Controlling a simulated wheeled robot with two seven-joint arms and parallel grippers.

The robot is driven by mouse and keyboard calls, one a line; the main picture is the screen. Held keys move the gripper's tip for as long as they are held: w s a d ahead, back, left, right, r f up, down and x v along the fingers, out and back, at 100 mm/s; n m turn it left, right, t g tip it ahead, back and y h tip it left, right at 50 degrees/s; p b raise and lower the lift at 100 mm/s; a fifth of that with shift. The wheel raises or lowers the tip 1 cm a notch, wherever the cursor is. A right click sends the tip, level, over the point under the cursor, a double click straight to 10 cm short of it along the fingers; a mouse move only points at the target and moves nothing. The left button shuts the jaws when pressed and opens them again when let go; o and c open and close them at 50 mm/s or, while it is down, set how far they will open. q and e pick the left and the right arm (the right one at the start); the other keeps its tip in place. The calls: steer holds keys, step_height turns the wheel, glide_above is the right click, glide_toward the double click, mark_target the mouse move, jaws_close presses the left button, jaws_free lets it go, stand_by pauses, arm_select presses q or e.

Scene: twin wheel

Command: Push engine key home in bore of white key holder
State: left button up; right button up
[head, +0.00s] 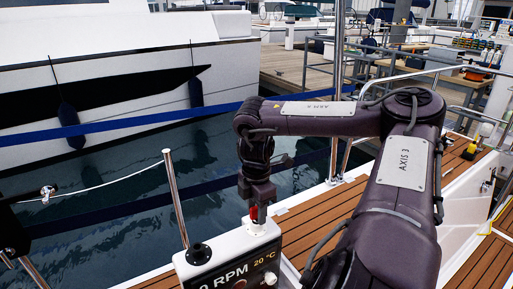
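My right gripper (258,203) points down over the white console, its dark fingers shut on a red engine key (255,214). Only a small red part of the key shows below the fingers. The key stands upright, right above the white key holder (258,228) on the console's top right corner. Its lower end meets or enters the top of the holder; the bore is hidden and I cannot tell how deep the key sits.
The white console (228,266) has an RPM and temperature display, knobs and a black round fitting (198,253) left of the holder. A steel post (175,200) stands behind it to the left. Teak deck (325,215) lies right, water and a moored boat beyond.

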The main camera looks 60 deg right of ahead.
step_height(320, 180, up, 8)
steer(key=shift+f+p, duration=0.1)
steer(key=shift+p, duration=0.2)
stand_by(0.8)
